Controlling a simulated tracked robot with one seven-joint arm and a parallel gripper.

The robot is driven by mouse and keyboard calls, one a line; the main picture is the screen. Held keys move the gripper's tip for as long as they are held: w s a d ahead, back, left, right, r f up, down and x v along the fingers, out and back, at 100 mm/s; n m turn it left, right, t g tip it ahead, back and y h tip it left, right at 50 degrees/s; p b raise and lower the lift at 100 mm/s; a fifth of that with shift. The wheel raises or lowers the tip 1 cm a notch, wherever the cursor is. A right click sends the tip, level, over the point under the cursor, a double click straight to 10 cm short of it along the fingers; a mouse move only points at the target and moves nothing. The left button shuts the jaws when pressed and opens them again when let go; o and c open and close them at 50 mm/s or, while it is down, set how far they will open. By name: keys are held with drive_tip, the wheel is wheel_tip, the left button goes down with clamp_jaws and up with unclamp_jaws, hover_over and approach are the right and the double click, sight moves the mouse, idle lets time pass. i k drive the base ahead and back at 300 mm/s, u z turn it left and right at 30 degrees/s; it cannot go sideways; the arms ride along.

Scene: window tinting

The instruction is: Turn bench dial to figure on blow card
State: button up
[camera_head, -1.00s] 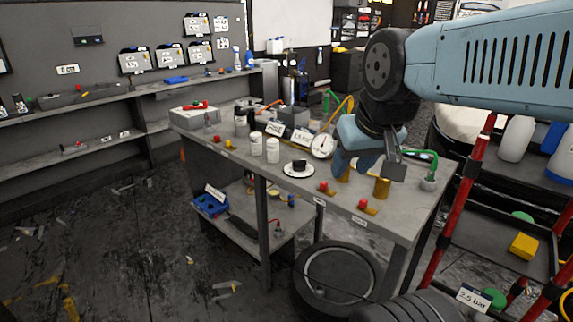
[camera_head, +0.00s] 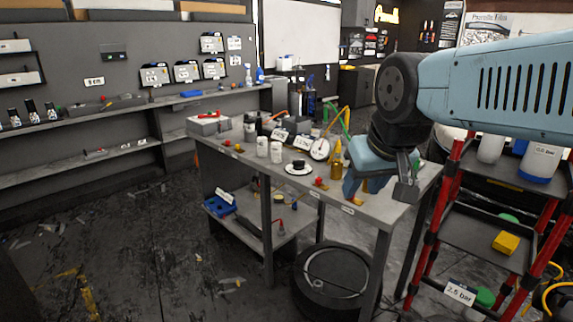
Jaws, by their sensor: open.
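The bench dial appears to be the round white plate (camera_head: 299,170) with a black knob (camera_head: 299,163), flat on the grey bench top (camera_head: 262,172). My gripper (camera_head: 381,190) is open and points down over the right end of the bench, to the right of the dial and apart from it. It covers part of the bench top there. Small cards stand on the bench, one (camera_head: 279,135) left of another (camera_head: 304,142); their writing is too small to read. A card (camera_head: 460,292) reading 2.5 bar hangs on the red rack at the lower right. Which one is the blow card I cannot tell.
A round gauge (camera_head: 319,149), white pots (camera_head: 262,146), a yellow bottle (camera_head: 337,160) and red-topped fittings (camera_head: 320,183) stand around the dial. The red rack (camera_head: 431,225) stands close at right.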

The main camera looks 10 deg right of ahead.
sight(298, 165)
drive_tip(key=z, duration=0.2)
drive_tip(key=i, duration=0.9)
drive_tip(key=u, duration=0.1)
